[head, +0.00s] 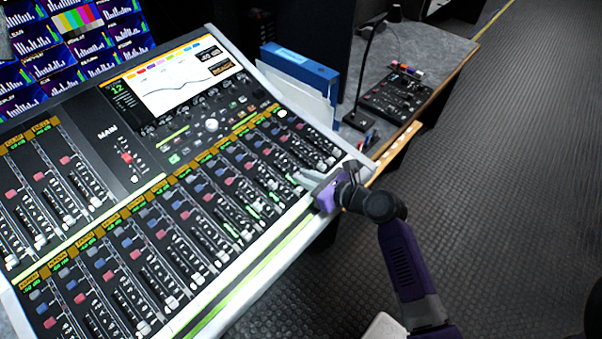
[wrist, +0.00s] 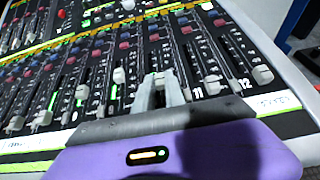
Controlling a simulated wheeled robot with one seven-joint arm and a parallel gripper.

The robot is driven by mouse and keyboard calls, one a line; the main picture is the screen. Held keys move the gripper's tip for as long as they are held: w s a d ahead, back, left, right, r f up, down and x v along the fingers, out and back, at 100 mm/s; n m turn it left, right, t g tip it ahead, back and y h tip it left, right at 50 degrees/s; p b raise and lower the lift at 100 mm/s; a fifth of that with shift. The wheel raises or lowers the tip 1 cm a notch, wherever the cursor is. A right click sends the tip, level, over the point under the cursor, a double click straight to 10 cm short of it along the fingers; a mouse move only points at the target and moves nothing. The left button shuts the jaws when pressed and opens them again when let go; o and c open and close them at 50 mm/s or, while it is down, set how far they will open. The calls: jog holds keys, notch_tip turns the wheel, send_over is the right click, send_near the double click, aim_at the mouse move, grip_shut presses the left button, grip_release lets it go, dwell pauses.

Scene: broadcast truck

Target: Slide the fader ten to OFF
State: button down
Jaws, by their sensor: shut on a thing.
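The mixing console (head: 140,165) has long rows of fader strips. In the wrist view, my gripper (wrist: 160,92) is shut on a pale fader cap (wrist: 159,79) in the strip just left of the one marked 11, which fits fader ten. The strip's own number is hidden behind the gripper.
Fader caps eleven (wrist: 213,84) and twelve (wrist: 262,75) stand close on the right; another cap (wrist: 119,75) is on the left. A grey desk (head: 440,50) with a small control panel (head: 396,95), a gooseneck microphone (head: 365,75) and a blue binder (head: 300,66) lies beyond. Floor at right is clear.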

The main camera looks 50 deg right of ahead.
jog(key=shift+s+f, duration=0.15)
jog(key=shift+s, duration=0.55)
jog(key=shift+s+f, duration=0.1)
jog(key=shift+s, duration=0.55)
jog(key=c, duration=1.4)
grip_release()
